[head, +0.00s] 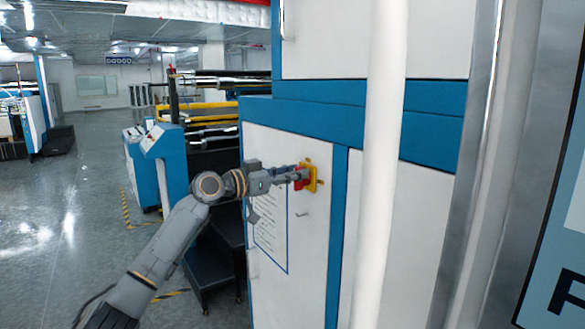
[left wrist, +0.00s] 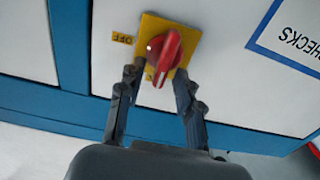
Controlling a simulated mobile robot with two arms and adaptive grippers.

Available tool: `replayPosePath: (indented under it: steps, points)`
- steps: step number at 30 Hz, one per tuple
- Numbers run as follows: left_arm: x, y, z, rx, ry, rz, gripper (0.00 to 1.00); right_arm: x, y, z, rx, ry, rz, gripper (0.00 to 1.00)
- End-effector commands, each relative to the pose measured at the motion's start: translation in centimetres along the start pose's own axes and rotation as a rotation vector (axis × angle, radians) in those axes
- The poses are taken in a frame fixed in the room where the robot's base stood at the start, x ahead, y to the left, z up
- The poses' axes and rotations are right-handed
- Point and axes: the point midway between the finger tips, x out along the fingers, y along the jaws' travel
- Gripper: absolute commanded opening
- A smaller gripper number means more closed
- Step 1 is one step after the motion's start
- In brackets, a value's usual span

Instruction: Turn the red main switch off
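The red main switch (head: 301,179) sits on a yellow plate (head: 311,180) on the white cabinet door. In the left wrist view the red handle (left wrist: 165,56) slants from upper right to lower left on its yellow plate (left wrist: 150,25). An "OFF" label (left wrist: 122,38) is at the plate's left side. My left gripper (head: 290,177) is at the switch, facing the door. In the left wrist view its two fingers (left wrist: 158,78) are apart, one on either side of the handle's lower end. I cannot tell whether they touch it. My right gripper is not in view.
A blue-framed printed sheet (head: 270,232) is on the door below the switch. A white vertical pole (head: 380,170) stands in front of the cabinet at right. Dark steps (head: 212,262) are below my left arm. Grey floor (head: 60,220) at left is open.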

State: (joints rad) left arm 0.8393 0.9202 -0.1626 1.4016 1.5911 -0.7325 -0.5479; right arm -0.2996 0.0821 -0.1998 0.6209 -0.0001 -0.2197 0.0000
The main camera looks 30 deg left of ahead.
Motion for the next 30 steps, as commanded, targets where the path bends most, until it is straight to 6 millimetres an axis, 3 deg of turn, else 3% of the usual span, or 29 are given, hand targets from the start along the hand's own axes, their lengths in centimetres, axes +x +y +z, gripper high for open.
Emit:
replayPosePath:
  steps: [7, 12, 23, 30]
  points:
    - [0.1, 0.0, 0.1, 0.000, 0.000, -0.001, 0.35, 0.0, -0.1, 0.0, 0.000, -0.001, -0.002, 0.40]
    - [0.0, 0.0, 0.0, 0.000, 0.000, -0.001, 0.00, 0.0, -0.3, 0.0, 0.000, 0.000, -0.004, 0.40]
    - [0.0, 0.0, 0.1, 0.019, 0.001, -0.001, 0.00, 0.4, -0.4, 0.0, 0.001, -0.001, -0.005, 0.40]
    - [0.0, 0.2, 0.4, 0.127, 0.003, -0.001, 0.00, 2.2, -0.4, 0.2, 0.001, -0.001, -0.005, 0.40]
